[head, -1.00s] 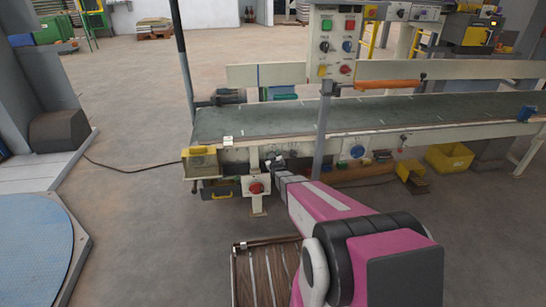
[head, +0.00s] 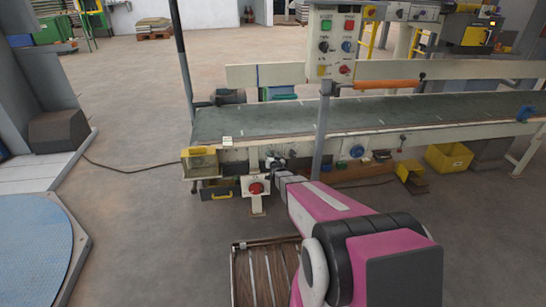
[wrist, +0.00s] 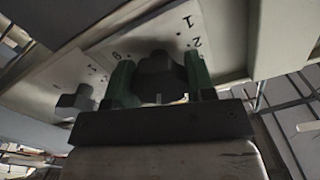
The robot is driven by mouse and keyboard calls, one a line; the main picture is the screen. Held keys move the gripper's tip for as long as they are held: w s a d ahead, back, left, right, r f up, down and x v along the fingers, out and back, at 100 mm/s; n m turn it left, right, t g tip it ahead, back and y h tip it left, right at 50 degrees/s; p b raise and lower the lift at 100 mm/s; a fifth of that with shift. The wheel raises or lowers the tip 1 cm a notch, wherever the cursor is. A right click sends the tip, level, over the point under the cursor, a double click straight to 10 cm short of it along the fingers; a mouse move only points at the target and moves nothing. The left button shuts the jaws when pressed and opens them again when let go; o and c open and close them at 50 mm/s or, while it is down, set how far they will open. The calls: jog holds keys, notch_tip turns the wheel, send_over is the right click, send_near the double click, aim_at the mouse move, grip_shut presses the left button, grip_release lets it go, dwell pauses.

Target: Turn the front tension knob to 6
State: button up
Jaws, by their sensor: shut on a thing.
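A dark lobed knob (wrist: 158,70) sits on a pale dial plate (wrist: 215,45) in the wrist view. The plate carries printed figures; a 1 and a 2 show at its upper right and what looks like a 6 at the left. My gripper (wrist: 160,78) has its two green fingers on either side of this knob and is shut on it. The knob's pointer is not clear, so its setting cannot be read. In the head view my gripper (head: 274,164) is at the front side of the conveyor (head: 290,118), and the knob is too small to make out there.
A second dark knob (wrist: 75,101) is close by on the left in the wrist view. A red button box (head: 255,188) hangs just below left of my gripper. A grey upright post (head: 321,135) stands close to its right.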

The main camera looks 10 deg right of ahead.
dwell(0.4)
jog(key=o, duration=0.9)
jog(key=shift+s, duration=0.1)
jog(key=s, duration=1)
jog(key=shift+s, duration=0.35)
